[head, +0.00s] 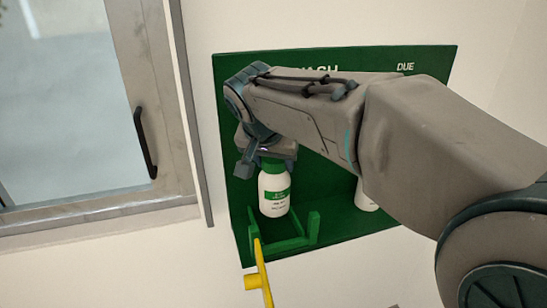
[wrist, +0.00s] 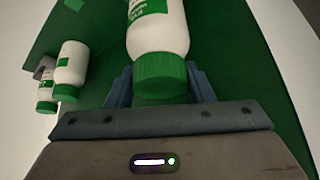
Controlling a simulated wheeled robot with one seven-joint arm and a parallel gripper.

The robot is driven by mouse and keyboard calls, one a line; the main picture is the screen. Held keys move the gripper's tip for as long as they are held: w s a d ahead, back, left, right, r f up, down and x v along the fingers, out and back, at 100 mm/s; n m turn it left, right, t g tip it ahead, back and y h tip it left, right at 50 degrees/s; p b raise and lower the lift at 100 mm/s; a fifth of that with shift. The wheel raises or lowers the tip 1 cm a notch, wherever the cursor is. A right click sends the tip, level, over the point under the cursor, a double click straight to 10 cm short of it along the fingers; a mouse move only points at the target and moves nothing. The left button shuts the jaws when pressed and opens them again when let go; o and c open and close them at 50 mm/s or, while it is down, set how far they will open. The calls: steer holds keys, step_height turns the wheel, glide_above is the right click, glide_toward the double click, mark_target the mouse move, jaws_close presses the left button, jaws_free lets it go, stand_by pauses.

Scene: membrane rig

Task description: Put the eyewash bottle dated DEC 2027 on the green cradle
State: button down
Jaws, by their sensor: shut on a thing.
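A white eyewash bottle (head: 273,192) with a green cap and green label hangs upright below my gripper (head: 268,155) in the head view. My gripper is shut on its cap, and the wrist view shows the cap (wrist: 160,72) between the two fingers (wrist: 162,90). The label is too small to read, so I cannot tell its date. The green cradle (head: 290,243) is at the lower part of the green board, with the bottle's base just over or inside it. I cannot tell whether the base touches the cradle.
Another white bottle (head: 366,196) stands partly behind my arm; the wrist view shows two bottles (wrist: 70,68) at the left. The green board (head: 235,100) is behind. A yellow lever (head: 262,275) sticks out below the cradle. A framed glass door (head: 70,100) is at left.

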mark_target(274, 182)
steer(key=shift+f+b, duration=2)
steer(key=shift+f, duration=0.9)
steer(key=c, duration=0.6)
jaws_free()
steer(key=v, duration=1.4)
steer(key=shift+b, duration=0.35)
steer(key=shift+w, duration=0.15)
